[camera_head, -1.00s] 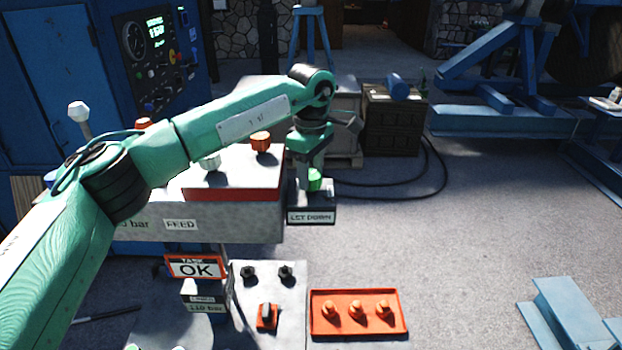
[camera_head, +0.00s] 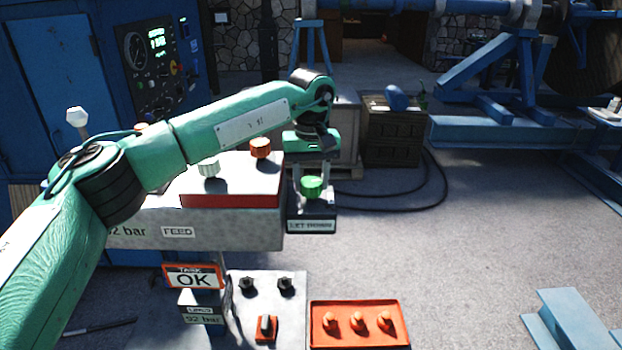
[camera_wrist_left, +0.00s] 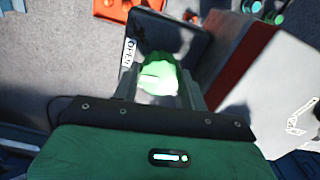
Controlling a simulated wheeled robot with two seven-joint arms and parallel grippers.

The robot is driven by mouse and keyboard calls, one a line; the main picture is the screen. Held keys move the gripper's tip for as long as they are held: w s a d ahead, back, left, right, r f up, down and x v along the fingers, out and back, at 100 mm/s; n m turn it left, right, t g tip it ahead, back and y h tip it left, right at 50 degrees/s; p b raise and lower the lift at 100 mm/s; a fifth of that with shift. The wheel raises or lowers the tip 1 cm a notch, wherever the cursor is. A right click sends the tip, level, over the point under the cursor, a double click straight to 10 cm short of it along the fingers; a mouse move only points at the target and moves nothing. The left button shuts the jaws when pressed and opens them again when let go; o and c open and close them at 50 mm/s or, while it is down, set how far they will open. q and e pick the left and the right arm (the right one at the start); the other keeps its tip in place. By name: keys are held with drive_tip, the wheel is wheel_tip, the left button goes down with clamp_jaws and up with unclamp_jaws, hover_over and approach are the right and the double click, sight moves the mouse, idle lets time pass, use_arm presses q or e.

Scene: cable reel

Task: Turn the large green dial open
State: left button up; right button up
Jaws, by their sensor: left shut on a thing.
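The large green dial (camera_head: 312,187) sits on a dark box labelled LET DOWN (camera_head: 310,226), at the right end of a grey panel. My left gripper (camera_head: 312,178) is above it, pointing down, with one finger on each side. In the left wrist view the dial (camera_wrist_left: 160,76) lies between the fingers, and its pale mark faces the camera. The left gripper is shut on it. The contact faces are partly hidden. My right gripper is out of view.
A white knob (camera_head: 209,168) and an orange knob (camera_head: 260,148) stand on the same panel. Open floor lies to the right.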

sight(311, 181)
use_arm(q)
drive_tip(key=shift+r+m, duration=0.1)
drive_tip(key=shift+m, duration=0.5)
drive_tip(key=o, duration=1)
drive_tip(key=shift+r, duration=0.5)
wheel_tip(311, 181, up, 13)
drive_tip(key=b, duration=0.2)
drive_tip(key=shift+f, duration=0.15)
